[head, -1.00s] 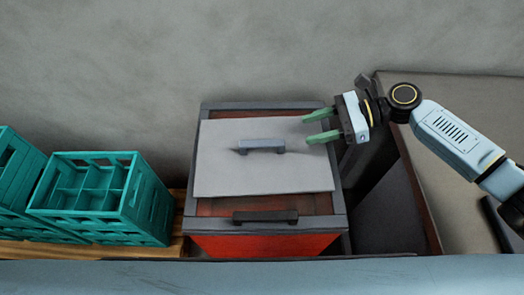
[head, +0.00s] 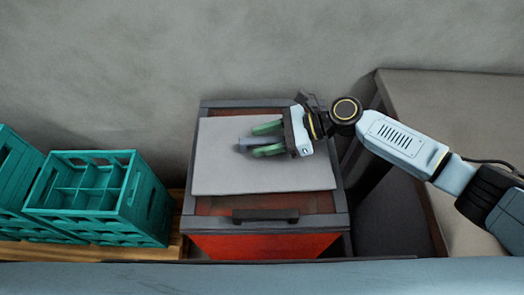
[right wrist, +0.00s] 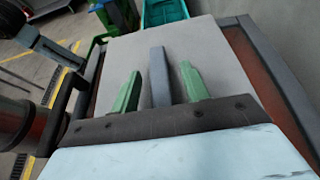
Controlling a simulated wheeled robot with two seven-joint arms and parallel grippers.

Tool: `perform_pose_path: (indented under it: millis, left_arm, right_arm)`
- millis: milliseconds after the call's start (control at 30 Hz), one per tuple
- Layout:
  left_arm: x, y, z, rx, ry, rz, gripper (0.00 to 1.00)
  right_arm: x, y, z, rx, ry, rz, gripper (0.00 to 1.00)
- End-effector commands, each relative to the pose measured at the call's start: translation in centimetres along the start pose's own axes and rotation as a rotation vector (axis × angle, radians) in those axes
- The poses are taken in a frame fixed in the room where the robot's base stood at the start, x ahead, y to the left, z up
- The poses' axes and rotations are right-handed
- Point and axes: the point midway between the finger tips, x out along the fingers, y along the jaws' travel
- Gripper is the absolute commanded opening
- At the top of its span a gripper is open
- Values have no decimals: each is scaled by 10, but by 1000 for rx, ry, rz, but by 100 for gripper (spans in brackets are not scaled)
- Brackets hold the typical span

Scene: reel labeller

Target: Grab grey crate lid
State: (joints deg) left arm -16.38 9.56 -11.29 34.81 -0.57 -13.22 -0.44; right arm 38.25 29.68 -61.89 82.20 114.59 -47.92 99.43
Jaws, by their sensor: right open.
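The grey crate lid (head: 222,172) lies flat on top of a red crate with a dark grey frame (head: 265,246). The lid's bar handle (head: 245,144) is at its middle and shows between the fingers in the head view. My right gripper (head: 259,139) is open, with its green fingers on either side of the handle. In the right wrist view the handle (right wrist: 159,77) stands between the two fingers (right wrist: 160,88), with a gap on each side. I cannot tell how far the fingertips are above the lid. My left gripper is not in view.
Teal bottle crates (head: 100,195) stand on a wooden pallet (head: 176,240) to the left of the red crate. A dark handle (head: 265,215) is on the red crate's front edge. A beige-topped surface (head: 450,120) lies to the right, and a wall is behind.

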Motion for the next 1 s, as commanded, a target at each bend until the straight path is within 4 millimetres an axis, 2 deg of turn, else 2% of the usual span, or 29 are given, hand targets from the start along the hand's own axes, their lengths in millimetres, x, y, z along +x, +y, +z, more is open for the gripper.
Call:
perform_pose_path:
  millis: [133, 300, 667, 1000]
  left_arm:
    - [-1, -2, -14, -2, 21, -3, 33]
    - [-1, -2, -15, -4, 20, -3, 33]
    - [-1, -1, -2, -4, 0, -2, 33]
    - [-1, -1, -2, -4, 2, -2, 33]
  right_arm:
    - [8, 0, -1, 0, 2, 0, 45]
    - [7, 0, -1, 0, 1, 0, 45]
    - [7, 0, -1, 0, 1, 0, 0]
    - [6, 0, 2, -1, -1, 0, 0]
